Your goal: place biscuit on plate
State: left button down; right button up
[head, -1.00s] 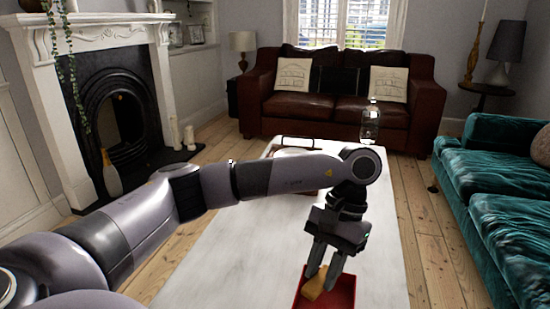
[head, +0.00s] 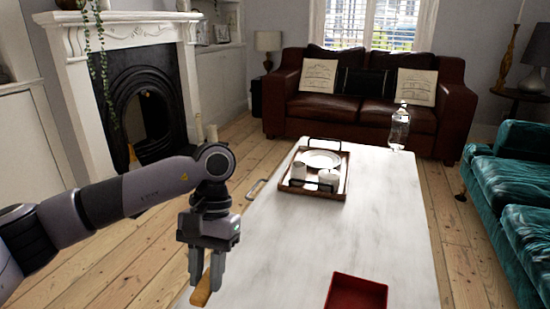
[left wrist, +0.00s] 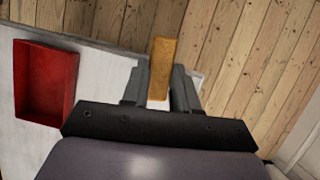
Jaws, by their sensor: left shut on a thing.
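A golden-brown biscuit (head: 202,290) is held between the fingertips of my left gripper (head: 206,279), near the left edge of the table. In the left wrist view the biscuit (left wrist: 163,66) sticks out from between the two fingers of the left gripper (left wrist: 162,85). A white plate (head: 322,158) lies on the tray (head: 338,186) toward the far end of the table, ahead and to the right of the gripper. The right gripper is not in view.
A red box (head: 357,292), also in the left wrist view (left wrist: 42,84), stands empty on the white table (head: 300,240). Two white cups (head: 328,178) share the tray with the plate. A clear bottle (head: 398,130) stands at the table's far right. The table's middle is clear.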

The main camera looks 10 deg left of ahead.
aim_at(321, 160)
jog(key=u, duration=1.1)
jog(key=j+u, duration=0.4)
jog(key=u, duration=0.15)
jog(key=i+j+u, duration=0.1)
jog(key=i+j, duration=0.15)
jog(key=j, duration=0.15)
jog(key=i+j, duration=0.25)
jog(key=j, duration=0.15)
jog(key=i+j+u, duration=0.15)
jog(key=j, duration=0.25)
jog(key=i+j, duration=0.2)
jog(key=i, duration=0.25)
jog(key=i+j, duration=0.2)
jog(key=i, duration=0.25)
jog(key=i+z, duration=0.35)
jog(key=i+j+z, duration=0.1)
jog(key=i+z, duration=1.7)
jog(key=i+j, duration=0.05)
